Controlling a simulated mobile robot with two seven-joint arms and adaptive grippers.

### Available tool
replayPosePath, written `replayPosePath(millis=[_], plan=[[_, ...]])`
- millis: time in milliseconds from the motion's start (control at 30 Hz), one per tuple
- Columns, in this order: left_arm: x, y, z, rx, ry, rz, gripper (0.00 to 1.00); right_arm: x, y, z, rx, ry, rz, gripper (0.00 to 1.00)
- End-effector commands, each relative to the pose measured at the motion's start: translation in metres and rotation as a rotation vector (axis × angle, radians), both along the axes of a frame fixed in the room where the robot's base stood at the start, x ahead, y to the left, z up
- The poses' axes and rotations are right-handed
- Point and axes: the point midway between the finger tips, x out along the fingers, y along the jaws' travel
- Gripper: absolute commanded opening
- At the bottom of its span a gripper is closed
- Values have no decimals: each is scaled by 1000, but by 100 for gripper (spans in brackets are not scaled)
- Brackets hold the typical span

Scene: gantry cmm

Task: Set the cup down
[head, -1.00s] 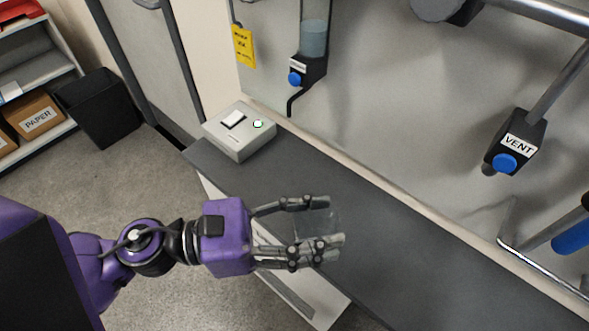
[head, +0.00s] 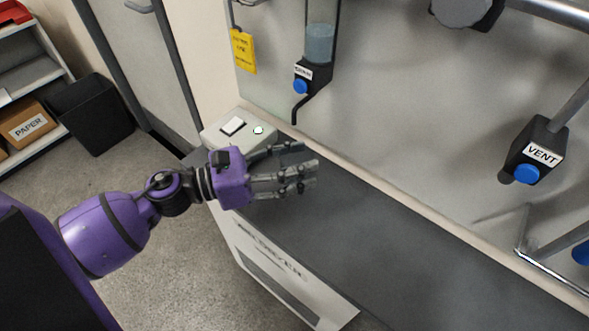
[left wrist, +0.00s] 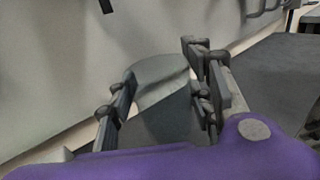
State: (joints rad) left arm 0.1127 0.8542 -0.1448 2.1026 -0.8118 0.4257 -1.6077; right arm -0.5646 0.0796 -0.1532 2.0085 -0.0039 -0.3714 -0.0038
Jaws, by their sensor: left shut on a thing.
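The cup (left wrist: 160,85) is clear and see-through; in the left wrist view it sits between my fingers. In the head view it is hard to make out between the fingers. My left gripper (head: 306,165) is shut on the cup, above the dark counter (head: 370,240) near its left end; it also shows in the left wrist view (left wrist: 162,82). I cannot tell whether the cup's base touches the counter. My right gripper is not in view.
A VENT valve (head: 535,150) is at the right. The counter right of my gripper is clear.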

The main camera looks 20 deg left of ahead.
Motion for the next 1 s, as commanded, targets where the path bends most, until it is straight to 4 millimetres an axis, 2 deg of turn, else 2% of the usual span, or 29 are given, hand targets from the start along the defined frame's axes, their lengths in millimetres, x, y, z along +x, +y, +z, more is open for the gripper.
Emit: replayPosePath(millis=[33, 200, 367, 600, 967, 1000], plan=[[8, 4, -10, -2, 2, 3, 19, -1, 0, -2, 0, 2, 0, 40], [19, 10, -26, 1, -1, 0, 19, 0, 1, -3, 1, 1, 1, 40], [25, 13, -34, -1, 0, 0, 19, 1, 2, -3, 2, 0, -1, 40], [26, 13, -65, 0, 0, 0, 19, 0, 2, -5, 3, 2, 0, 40], [25, 13, -70, 0, 0, -1, 19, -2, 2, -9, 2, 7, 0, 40], [25, 13, -69, 0, 0, -1, 50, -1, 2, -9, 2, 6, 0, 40]])
